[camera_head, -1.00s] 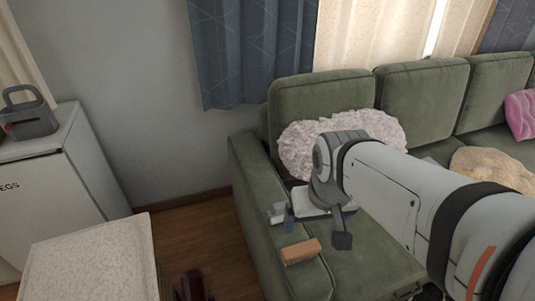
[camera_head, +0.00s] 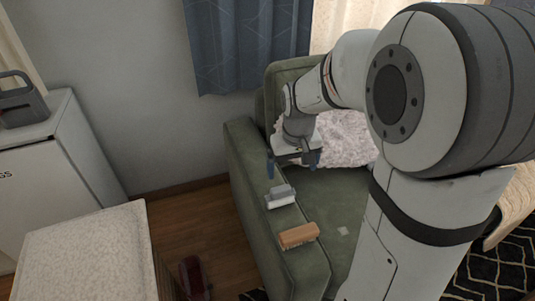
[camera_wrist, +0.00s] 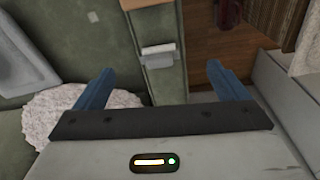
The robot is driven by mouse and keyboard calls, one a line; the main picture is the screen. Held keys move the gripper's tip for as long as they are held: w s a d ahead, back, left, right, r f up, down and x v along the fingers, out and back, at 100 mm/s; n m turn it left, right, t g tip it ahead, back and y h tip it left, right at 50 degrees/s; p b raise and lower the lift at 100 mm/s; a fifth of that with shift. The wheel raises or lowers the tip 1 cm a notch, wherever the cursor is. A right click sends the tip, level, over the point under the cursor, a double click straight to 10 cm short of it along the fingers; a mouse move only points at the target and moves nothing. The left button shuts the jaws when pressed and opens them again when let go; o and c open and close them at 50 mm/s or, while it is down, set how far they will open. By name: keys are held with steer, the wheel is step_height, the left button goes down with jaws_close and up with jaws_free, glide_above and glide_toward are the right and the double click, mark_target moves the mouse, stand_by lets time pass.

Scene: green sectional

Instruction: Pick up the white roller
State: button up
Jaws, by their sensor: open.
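The white roller (camera_head: 281,199) lies on the green sofa's armrest (camera_head: 247,160), with a grey part on its far side. In the wrist view the roller (camera_wrist: 158,56) shows ahead of the fingers, near the middle. My gripper (camera_head: 294,164) points down over the armrest and seat, farther back than the roller and apart from it. Its two blue fingers are spread, with nothing between them; they also show in the wrist view (camera_wrist: 160,74).
A brown block (camera_head: 299,236) lies on the armrest nearer than the roller. A fluffy white cushion (camera_head: 347,140) sits on the sofa beside my gripper. A pale-topped cabinet (camera_head: 88,250) stands left, across a floor gap with a dark red object (camera_head: 193,277). The wall and curtain are behind.

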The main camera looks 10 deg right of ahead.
steer(key=n+g+b, duration=0.1)
steer(key=b, duration=0.1)
glide_above(280, 188)
step_height(280, 188, down, 16)
steer(key=shift+r, duration=0.15)
step_height(280, 188, down, 8)
steer(key=shift+d+f, duration=0.1)
steer(key=shift+c, duration=0.3)
steer(key=c, duration=1.1)
step_height(280, 188, up, 10)
steer(key=shift+r, duration=0.1)
steer(key=shift+c, duration=0.2)
